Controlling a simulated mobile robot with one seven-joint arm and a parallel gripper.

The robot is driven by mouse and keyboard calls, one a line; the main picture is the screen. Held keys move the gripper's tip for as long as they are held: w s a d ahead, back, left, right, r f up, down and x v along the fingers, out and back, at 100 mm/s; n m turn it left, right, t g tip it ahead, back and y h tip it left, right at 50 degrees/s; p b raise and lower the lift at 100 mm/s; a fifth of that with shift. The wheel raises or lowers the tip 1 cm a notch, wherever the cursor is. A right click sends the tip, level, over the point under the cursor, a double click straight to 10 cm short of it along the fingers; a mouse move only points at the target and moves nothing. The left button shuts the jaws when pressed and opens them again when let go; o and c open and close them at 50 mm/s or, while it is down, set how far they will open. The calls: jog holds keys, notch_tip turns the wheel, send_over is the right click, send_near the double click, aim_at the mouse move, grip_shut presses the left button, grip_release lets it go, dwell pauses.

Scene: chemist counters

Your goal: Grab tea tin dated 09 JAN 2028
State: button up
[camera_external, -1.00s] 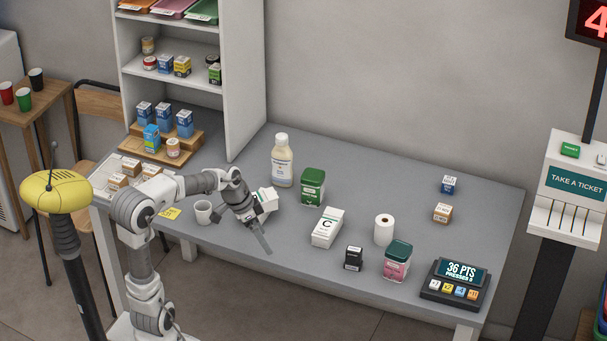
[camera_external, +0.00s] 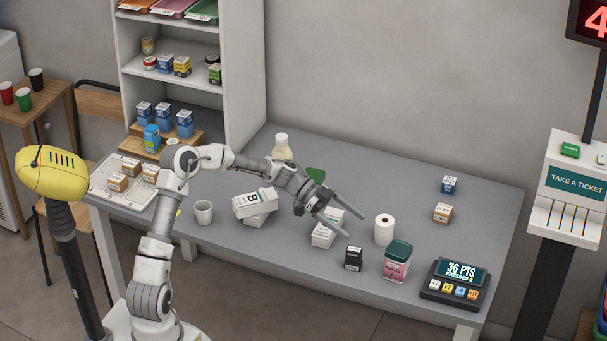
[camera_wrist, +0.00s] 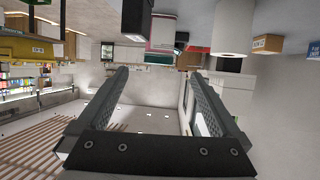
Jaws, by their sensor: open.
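Two tea-tin-like containers stand on the grey counter (camera_external: 300,259). A green tin (camera_external: 316,175) shows only its top, mostly hidden behind my arm. A pink tin with a dark green lid (camera_external: 397,262) stands at the front right, in full view. No date can be read on either. My gripper (camera_external: 354,219) is open and empty, above the white box marked C (camera_external: 322,238), left of the paper roll. In the wrist view my gripper (camera_wrist: 158,76) also shows spread fingers with nothing between them; the pink tin (camera_wrist: 164,33) appears partly beyond them, upside down.
A paper roll (camera_external: 384,229) and a small black box (camera_external: 354,258) stand close to the pink tin. A points device (camera_external: 455,284) is to its right. A white box marked B (camera_external: 254,203), a cup (camera_external: 203,212) and a bottle (camera_external: 282,147) are farther left.

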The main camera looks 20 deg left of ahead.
aim_at(406, 266)
jog(key=b+x, duration=0.2)
jog(key=x, duration=1.5)
jog(key=shift+d+f, duration=0.1)
